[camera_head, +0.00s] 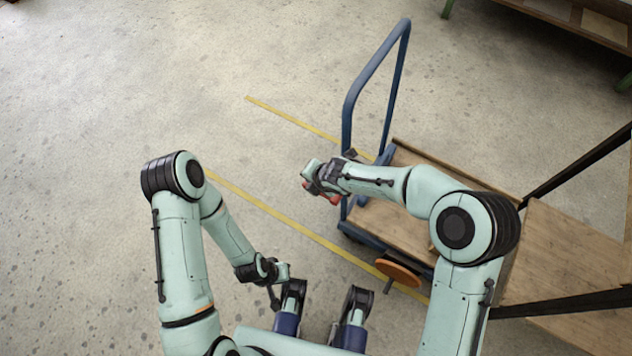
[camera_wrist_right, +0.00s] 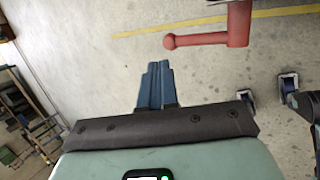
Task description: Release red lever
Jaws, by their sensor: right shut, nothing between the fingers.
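The red lever (camera_wrist_right: 208,40) shows at the top of the right wrist view, with a round knob at its left end and a thicker upright part at its right. In the head view only a small red piece (camera_head: 334,199) shows beside my right gripper (camera_head: 318,182). My right gripper's blue fingers (camera_wrist_right: 157,80) are shut together and empty, pointing up the wrist picture, with a visible gap below and left of the lever. My left gripper (camera_head: 276,296) hangs low near my base; its fingers are too small to judge.
A cart with a blue handle (camera_head: 349,105) and wooden deck (camera_head: 385,222) stands under and beside my right arm. An orange disc (camera_head: 398,272) is at its near edge. A wooden surface with dark bars (camera_head: 565,265) lies right. Floor at left is clear, with yellow lines.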

